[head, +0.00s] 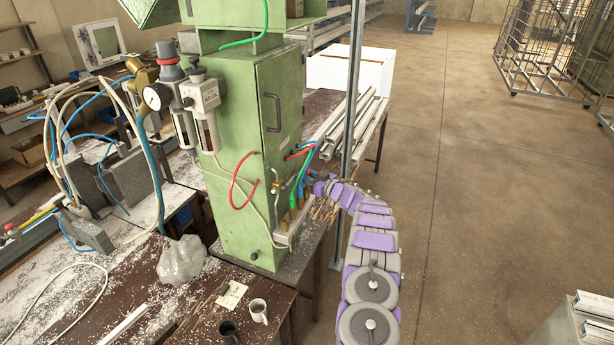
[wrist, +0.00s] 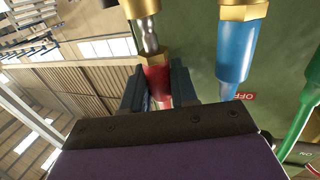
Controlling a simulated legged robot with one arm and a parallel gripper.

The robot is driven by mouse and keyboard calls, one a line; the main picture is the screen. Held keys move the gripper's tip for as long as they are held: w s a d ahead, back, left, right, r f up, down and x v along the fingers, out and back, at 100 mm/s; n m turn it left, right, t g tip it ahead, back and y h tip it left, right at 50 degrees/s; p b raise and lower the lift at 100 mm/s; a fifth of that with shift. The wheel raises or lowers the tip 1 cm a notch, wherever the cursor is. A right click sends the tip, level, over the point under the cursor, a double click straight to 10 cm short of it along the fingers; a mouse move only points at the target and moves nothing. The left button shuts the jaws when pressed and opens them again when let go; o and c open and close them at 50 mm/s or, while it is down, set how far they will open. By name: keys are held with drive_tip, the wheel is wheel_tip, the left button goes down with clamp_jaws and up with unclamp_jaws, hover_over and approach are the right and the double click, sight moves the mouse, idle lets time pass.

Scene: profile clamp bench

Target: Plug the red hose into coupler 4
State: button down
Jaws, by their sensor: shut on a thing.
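The red hose (wrist: 157,78) shows its end in the wrist view, with a brass collar and a steel plug tip (wrist: 149,38) pointing up. My gripper (wrist: 158,92) is shut on this red hose end, dark fingers on both sides. The plug tip lines up with a brass coupler (wrist: 141,8) at the top edge and reaches its mouth; I cannot tell how far it is in. No coupler number is readable. In the head view my gripper (head: 314,182) is at the right side of the green cabinet, by the brass couplers (head: 293,211), and partly hides them.
A blue hose (wrist: 236,52) sits in the neighbouring coupler, close right of my gripper. A green hose (wrist: 303,112) hangs further right. The green cabinet (head: 236,140) stands on the bench. Open floor (head: 460,190) lies right.

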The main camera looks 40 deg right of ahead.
drive_tip(key=shift+f+b, duration=0.4)
drive_tip(key=shift+f, duration=1.05)
idle(1.9)
drive_tip(key=c, duration=0.8)
unclamp_jaws()
drive_tip(key=shift+d, duration=0.1)
drive_tip(key=shift+s, duration=0.15)
drive_tip(key=shift+s+a+r, duration=0.15)
drive_tip(key=shift+s+a, duration=0.05)
drive_tip(key=shift+s, duration=0.35)
drive_tip(key=shift+s+d+p, duration=0.25)
drive_tip(key=shift+s+p, duration=0.3)
drive_tip(key=shift+s, duration=1.35)
drive_tip(key=shift+s+d+p, duration=0.2)
drive_tip(key=shift+s+p, duration=0.3)
drive_tip(key=shift+s, duration=1.4)
